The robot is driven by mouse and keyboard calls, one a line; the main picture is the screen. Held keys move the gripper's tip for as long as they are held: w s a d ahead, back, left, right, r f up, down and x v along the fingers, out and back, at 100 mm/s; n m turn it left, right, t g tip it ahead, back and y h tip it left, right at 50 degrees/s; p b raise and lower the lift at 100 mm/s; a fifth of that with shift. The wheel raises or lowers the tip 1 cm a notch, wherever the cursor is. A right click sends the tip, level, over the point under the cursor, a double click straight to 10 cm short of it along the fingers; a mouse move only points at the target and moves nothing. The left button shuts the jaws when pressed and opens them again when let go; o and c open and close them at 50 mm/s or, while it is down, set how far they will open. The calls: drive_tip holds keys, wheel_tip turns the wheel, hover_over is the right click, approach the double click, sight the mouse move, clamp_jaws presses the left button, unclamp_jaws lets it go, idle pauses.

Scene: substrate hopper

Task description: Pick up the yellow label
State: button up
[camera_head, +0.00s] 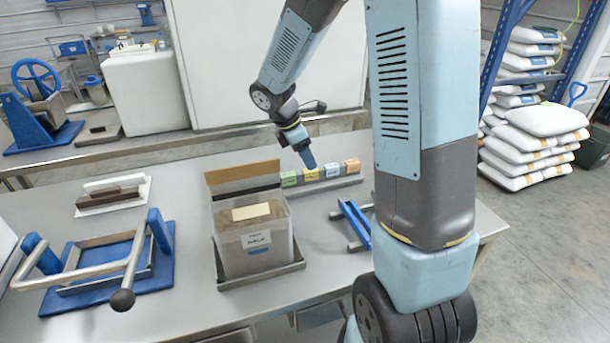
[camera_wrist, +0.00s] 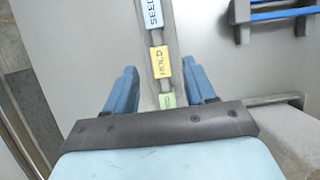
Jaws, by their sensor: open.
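The yellow label (camera_head: 311,176), a small block, sits in a row on a grey rail on the bench, between a green label (camera_head: 288,179) and a pale blue label (camera_head: 331,171). In the wrist view the yellow label (camera_wrist: 160,62) reads "HOLD" and lies ahead, between the lines of my two blue fingers. My gripper (camera_head: 309,164) points down close above the row, near the yellow label. In the wrist view my gripper (camera_wrist: 160,72) is open with nothing held; the fingers stand wide on either side of the rail. The exact height gap is hard to tell.
An orange label (camera_head: 351,166) ends the row. An open clear bin (camera_head: 253,243) with a raised brown lid stands just left. A blue stand (camera_head: 354,222) lies right of the bin. A blue-based frame with a handle (camera_head: 110,268) is at far left. Bare bench lies between.

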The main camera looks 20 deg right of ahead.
sight(310, 174)
drive_tip(key=shift+x, duration=2.55)
drive_tip(key=shift+c, duration=0.5)
clamp_jaws()
